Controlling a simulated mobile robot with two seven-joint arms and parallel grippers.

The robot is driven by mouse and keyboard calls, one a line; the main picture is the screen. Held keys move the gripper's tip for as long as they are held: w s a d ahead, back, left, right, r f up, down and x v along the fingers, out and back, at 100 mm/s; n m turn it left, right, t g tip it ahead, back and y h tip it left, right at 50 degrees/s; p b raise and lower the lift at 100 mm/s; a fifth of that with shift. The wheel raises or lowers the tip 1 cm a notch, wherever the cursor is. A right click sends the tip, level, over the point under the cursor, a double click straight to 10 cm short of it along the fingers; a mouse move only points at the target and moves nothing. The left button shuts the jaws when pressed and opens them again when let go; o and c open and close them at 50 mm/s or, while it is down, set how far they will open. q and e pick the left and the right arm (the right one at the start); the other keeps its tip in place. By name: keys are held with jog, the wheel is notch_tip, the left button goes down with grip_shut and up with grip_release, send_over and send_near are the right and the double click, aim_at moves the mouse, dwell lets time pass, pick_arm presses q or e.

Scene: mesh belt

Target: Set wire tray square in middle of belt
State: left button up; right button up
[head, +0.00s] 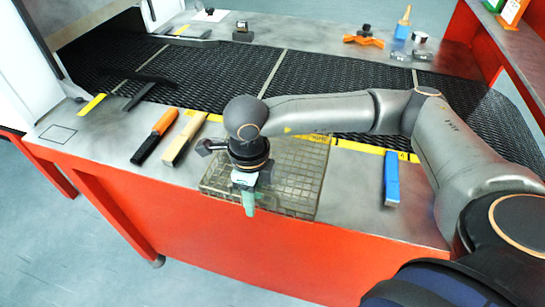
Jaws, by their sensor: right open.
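The wire tray (302,180) is a see-through grid basket on the front metal ledge, in the middle of the head view. Its far side reaches the yellow strip along the belt's near edge. The black mesh belt (330,75) runs behind it from left to right. My right gripper (248,205) points down over the tray's left-front part, open. My right arm crosses above the tray and hides part of it and of the belt. I cannot tell whether the fingers touch the tray. My left gripper is not in view.
An orange-handled tool (155,136) and a wooden-handled brush (185,138) lie on the ledge left of the tray. A blue block (391,178) lies to its right. An orange item (363,40) and small bottles stand on the far ledge. The belt's middle looks clear.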

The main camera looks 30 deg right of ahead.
grip_shut()
dwell(1.4)
